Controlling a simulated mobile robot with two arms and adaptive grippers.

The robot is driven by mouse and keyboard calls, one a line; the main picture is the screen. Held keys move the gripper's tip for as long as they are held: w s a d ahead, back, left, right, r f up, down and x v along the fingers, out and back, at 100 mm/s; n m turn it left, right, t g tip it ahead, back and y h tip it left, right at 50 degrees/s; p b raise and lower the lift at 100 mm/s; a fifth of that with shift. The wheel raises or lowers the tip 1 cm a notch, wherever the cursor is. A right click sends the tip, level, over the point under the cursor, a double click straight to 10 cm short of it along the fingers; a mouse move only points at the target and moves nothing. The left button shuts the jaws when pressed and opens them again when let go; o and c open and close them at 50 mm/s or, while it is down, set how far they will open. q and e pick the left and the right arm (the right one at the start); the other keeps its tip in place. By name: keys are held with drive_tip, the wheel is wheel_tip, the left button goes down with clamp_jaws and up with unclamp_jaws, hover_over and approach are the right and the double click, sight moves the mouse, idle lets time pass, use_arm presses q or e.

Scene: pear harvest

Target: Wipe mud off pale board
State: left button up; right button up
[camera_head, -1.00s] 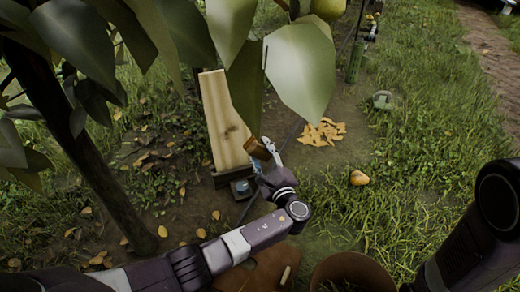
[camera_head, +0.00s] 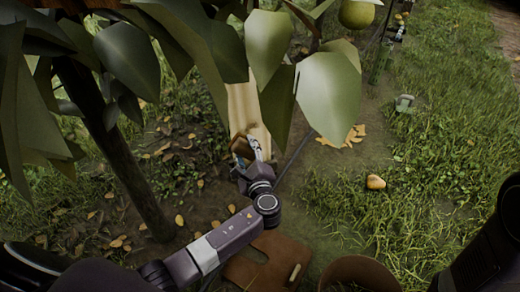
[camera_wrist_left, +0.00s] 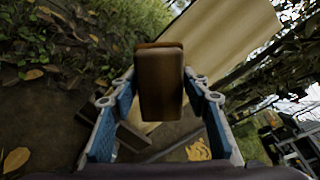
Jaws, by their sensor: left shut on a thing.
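The pale board (camera_head: 243,103) stands tilted on the soil, partly covered by hanging leaves in the head view. It also shows as a broad plank at the top of the left wrist view (camera_wrist_left: 228,38). My left gripper (camera_head: 250,153) is shut on a brown block (camera_wrist_left: 160,88), which is in front of the board's lower part. I cannot tell whether the block touches the board. My right gripper is out of view.
Large leaves and a green pear (camera_head: 357,13) hang in front. A dark trunk (camera_head: 125,165) stands left. A yellow-orange fruit (camera_head: 376,182) lies on grass, with orange leaves (camera_head: 353,137) behind. A brown slotted panel (camera_head: 262,265) and round container (camera_head: 358,272) are at the bottom.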

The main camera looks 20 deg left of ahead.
sight(237, 130)
use_arm(q)
drive_tip(key=shift+s+a+r, duration=0.1)
drive_tip(key=shift+a+r, duration=0.1)
drive_tip(key=shift+a, duration=0.1)
drive_tip(key=shift+w+a+f+b, duration=0.1)
drive_tip(key=shift+w+a+b, duration=0.2)
drive_tip(key=shift+a+b, duration=0.1)
drive_tip(key=b+x, duration=0.1)
drive_tip(key=x, duration=0.1)
drive_tip(key=shift+w+a+f+b, duration=0.15)
drive_tip(key=shift+w+b, duration=0.1)
drive_tip(key=shift+b, duration=0.15)
drive_tip(key=shift+b+x, duration=0.6)
drive_tip(key=shift+x, duration=0.6)
drive_tip(key=shift+b+x, duration=0.4)
drive_tip(key=shift+x, duration=0.6)
drive_tip(key=shift+w, duration=0.1)
